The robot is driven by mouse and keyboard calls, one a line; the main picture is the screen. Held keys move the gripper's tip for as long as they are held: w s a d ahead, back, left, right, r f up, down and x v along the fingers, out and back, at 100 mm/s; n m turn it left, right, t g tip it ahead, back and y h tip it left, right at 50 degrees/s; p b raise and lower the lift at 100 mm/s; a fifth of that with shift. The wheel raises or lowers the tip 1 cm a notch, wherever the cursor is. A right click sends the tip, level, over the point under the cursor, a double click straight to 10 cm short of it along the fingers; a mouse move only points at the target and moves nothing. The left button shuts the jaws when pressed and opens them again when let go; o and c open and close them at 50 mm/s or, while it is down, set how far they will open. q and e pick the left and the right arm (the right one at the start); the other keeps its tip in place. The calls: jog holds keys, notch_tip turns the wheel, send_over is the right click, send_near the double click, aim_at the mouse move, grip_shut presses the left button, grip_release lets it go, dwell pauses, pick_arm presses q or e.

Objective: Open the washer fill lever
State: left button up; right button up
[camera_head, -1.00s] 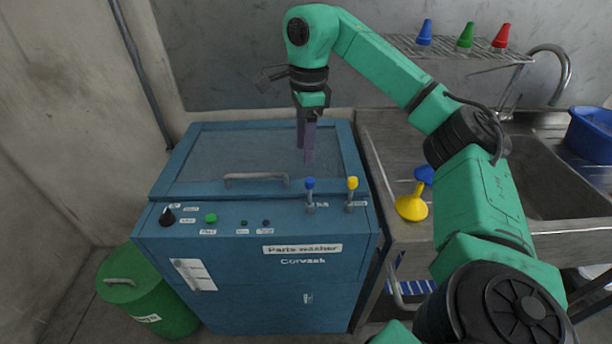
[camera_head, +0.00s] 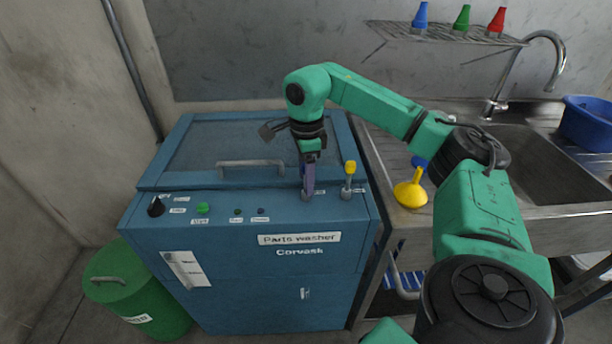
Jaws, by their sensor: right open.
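The blue parts washer (camera_head: 250,275) stands against the wall with its lid closed. Its front panel carries two levers on the right. The yellow-tipped lever (camera_head: 349,178) stands upright and clear. The blue-tipped lever is almost wholly hidden behind my right gripper (camera_head: 308,190); only its grey base (camera_head: 306,196) shows. The labels by the levers are too small to read. My right gripper points down at the blue-tipped lever's spot, fingers open; whether they touch the lever I cannot tell. My left gripper is out of view.
The lid handle (camera_head: 251,164) is left of my right gripper. A black knob (camera_head: 156,206) and a green button (camera_head: 203,208) sit at the panel's left. A yellow funnel (camera_head: 410,194) stands on the sink counter to the right. A green bin (camera_head: 125,285) stands at lower left.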

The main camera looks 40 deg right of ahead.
jog(key=shift+d, duration=0.1)
grip_shut()
jog(key=shift+w, duration=0.1)
dwell(1.1)
